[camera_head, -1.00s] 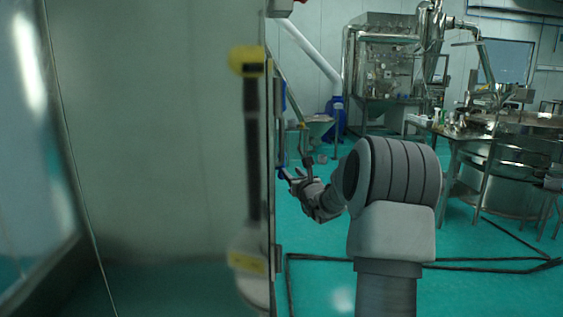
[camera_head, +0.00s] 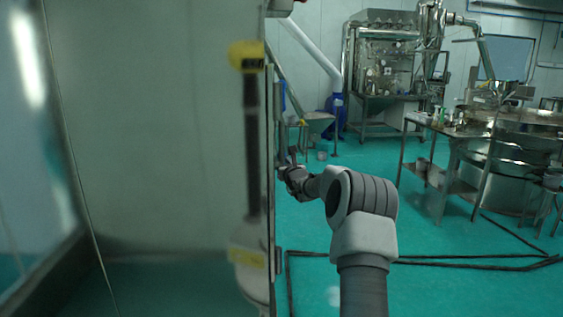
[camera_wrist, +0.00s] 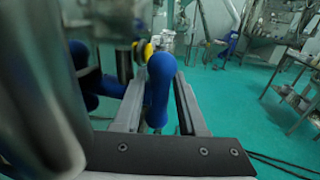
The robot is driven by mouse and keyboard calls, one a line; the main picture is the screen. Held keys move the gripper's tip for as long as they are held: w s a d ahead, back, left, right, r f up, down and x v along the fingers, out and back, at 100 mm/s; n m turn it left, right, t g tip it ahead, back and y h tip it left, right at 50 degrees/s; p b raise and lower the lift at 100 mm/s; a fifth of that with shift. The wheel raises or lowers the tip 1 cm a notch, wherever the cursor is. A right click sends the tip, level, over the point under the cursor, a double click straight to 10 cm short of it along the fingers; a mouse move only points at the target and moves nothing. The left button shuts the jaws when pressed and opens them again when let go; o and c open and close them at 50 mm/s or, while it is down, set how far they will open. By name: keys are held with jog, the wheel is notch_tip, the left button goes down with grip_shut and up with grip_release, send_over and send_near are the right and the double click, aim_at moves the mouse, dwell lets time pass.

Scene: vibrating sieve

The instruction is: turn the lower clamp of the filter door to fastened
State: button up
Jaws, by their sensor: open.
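The filter door, as I take it, is the large grey panel (camera_head: 150,130) filling the left of the head view, seen close to its edge. A blue clamp handle (camera_wrist: 160,82) stands upright in the wrist view. My gripper (camera_wrist: 161,78) is open, with one finger on each side of this handle; I cannot tell whether either touches it. In the head view my gripper (camera_head: 287,168) is small and partly hidden behind the panel's edge. More blue parts (camera_wrist: 88,85) show at the left in the wrist view, partly behind blurred grey metal.
A steel table (camera_head: 440,178) and round steel vessels (camera_head: 515,145) stand at the right. Black pipes or cables (camera_head: 430,262) lie on the green floor, which is otherwise clear at centre.

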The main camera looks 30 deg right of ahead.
grip_shut()
